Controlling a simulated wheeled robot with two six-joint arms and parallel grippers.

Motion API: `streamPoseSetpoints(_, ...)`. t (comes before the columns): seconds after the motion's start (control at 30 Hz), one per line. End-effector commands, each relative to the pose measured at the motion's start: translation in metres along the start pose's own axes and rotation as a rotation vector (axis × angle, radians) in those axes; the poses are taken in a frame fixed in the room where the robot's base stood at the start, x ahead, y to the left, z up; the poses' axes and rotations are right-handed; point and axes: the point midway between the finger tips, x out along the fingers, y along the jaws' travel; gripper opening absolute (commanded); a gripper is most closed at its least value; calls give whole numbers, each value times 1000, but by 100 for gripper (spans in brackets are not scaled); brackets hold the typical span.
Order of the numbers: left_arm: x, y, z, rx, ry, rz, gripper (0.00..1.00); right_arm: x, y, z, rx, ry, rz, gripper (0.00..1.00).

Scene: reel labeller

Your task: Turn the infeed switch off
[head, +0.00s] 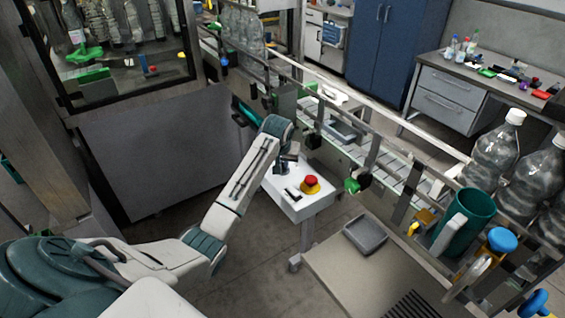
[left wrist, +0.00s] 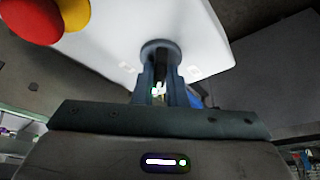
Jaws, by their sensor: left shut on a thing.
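The white control box (head: 294,206) stands beside the conveyor in the head view. A red mushroom button (head: 311,181) on a yellow base sits on its top; they also show at the upper left of the left wrist view. My left gripper (head: 284,166) is over the far left part of the box top. In the left wrist view my left gripper (left wrist: 160,92) is shut on the infeed switch, whose dark round collar (left wrist: 160,46) shows against the white panel. The fingers hide most of the switch, so I cannot tell its setting. My right gripper is not in view.
The conveyor with its guide rails (head: 385,168) runs diagonally behind the box. A grey tray (head: 366,235) lies on the bench at the lower right, near a green cup (head: 464,222) and large clear bottles (head: 494,152). Open floor lies in front of the box.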

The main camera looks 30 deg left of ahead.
Motion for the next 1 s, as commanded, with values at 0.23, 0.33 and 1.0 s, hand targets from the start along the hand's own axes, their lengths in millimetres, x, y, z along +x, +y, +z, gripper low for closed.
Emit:
streamPoseSetpoints(0.23, -1, 1, -1, -67, 1, -27, 0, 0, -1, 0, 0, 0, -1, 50)
streamPoseSetpoints(0.33, -1, 2, -1, -124, 1, -50, 0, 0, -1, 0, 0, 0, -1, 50)
streamPoseSetpoints(1.0, -1, 4, -3, -605, 2, -250, 0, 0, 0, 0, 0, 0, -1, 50)
